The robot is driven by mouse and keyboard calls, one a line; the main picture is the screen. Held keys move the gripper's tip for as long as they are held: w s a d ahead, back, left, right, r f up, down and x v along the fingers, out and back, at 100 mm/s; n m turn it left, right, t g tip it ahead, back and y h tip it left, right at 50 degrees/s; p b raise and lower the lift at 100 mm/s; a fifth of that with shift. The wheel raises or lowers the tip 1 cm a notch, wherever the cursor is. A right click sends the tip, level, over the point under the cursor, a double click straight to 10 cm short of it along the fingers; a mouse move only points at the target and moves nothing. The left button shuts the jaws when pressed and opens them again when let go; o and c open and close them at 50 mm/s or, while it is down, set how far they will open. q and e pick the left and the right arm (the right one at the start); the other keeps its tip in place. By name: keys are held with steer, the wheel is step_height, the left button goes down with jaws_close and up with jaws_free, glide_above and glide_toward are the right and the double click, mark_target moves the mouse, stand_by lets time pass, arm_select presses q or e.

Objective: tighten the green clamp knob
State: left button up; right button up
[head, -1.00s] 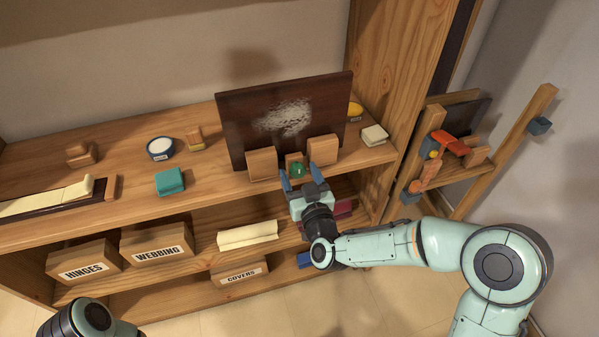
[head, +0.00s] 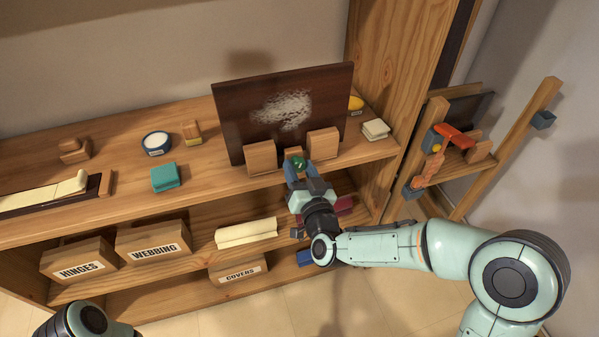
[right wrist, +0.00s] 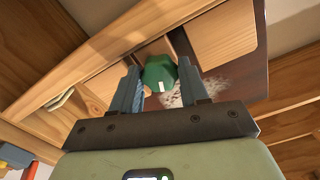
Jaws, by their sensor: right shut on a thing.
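The green clamp knob (head: 299,163) sits at the front of the shelf, between two wooden blocks below a dark board (head: 235,115). In the right wrist view the knob (right wrist: 159,74) shows between the blue fingers, with a light mark on it. My right gripper (head: 298,170) is at the knob, its fingers on either side and shut on it. The gripper also fills the lower part of the right wrist view (right wrist: 166,88). Of my left arm only a rounded part shows at the lower left; its gripper is not in view.
The wooden blocks (head: 262,157) and (head: 323,144) flank the knob closely. A teal block (head: 165,177), a round white-topped tin (head: 157,143) and a cream block (head: 376,129) stand on the same shelf. Labelled boxes (head: 153,241) and a folded cream cloth (head: 246,233) are below.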

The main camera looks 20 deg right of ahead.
arm_select(q)
steer(key=w+a+f+t+y+b, duration=0.1)
steer(key=w+a+f+t+b, duration=0.1)
steer(key=w+a+f+b, duration=0.35)
arm_select(e)
steer(key=m, duration=0.8)
steer(key=m+b, duration=0.5)
steer(key=m, duration=0.2)
steer(key=shift+r+m, duration=0.15)
steer(key=shift+m, duration=1.45)
arm_select(q)
steer(key=s+f+n+g, duration=0.1)
steer(key=s+f+g, duration=0.3)
steer(key=s+f, duration=0.5)
steer(key=shift+s, duration=0.9)
arm_select(e)
steer(key=m, duration=0.5)
steer(key=shift+m, duration=0.4)
steer(key=o, duration=1)
steer(key=shift+w, duration=0.1)
arm_select(q)
steer(key=shift+s, duration=0.15)
arm_select(e)
steer(key=shift+o, duration=0.2)
